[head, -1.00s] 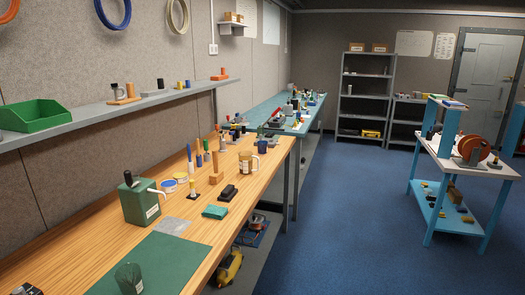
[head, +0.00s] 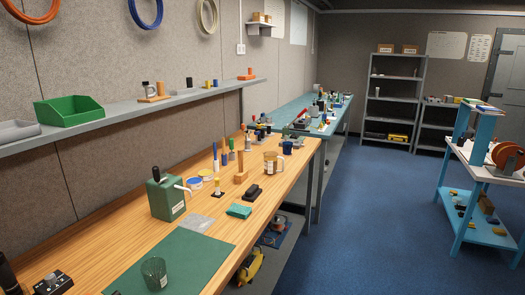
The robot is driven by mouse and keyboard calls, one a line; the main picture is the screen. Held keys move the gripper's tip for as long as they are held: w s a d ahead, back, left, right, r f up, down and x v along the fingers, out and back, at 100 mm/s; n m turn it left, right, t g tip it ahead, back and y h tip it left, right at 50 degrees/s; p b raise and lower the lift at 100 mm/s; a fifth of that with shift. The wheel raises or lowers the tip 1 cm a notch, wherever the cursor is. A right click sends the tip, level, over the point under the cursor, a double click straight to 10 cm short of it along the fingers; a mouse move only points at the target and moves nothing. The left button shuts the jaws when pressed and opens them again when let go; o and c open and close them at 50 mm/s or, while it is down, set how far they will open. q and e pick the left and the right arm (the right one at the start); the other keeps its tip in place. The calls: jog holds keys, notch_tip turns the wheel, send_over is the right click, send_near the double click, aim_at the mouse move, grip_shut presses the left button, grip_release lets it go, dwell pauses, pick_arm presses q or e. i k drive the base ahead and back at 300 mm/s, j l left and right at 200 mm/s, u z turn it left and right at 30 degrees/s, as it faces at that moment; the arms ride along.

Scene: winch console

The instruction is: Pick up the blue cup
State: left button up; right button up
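A small blue cup (head: 287,147) stands at the far end of the wooden workbench (head: 115,243), just right of and behind a clear mug (head: 271,162) with a tan label. It looks upright and is small in the head view. Neither of my grippers shows in the head view, so nothing is seen near the cup.
A green box with a black knob (head: 165,197), a green mat (head: 185,262) and a dark glass (head: 154,273) occupy the near bench. A teal-topped bench (head: 335,112) continues behind. Blue floor (head: 350,220) lies open between the bench and a blue cart (head: 465,190).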

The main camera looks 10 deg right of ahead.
aim_at(288, 146)
jog(key=i+l+u, duration=0.55)
jog(key=u, duration=0.25)
